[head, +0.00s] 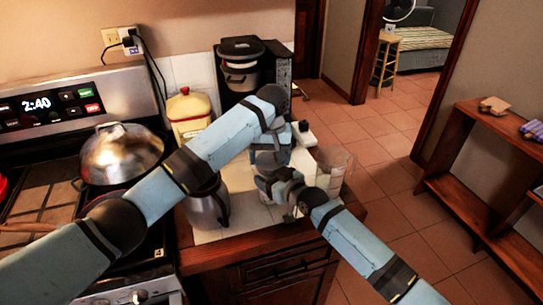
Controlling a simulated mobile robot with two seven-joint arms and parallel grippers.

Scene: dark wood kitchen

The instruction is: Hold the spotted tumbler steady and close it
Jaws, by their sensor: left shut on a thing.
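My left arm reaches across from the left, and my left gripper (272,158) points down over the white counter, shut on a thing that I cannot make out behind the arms. My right gripper (288,203) is low and close in front of it, near the counter's front edge. Its fingers are too small and dark to tell open from shut. The spotted tumbler cannot be picked out for certain. A see-through container (336,168) stands at the counter's right edge, just right of both grippers. No spots or lid can be made out on it.
A steel pitcher (207,207) stands on the counter left of my grippers. A yellow canister (189,110) and a black coffee maker (240,65) stand behind. A stove with a domed steel pot (121,153) is at left.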

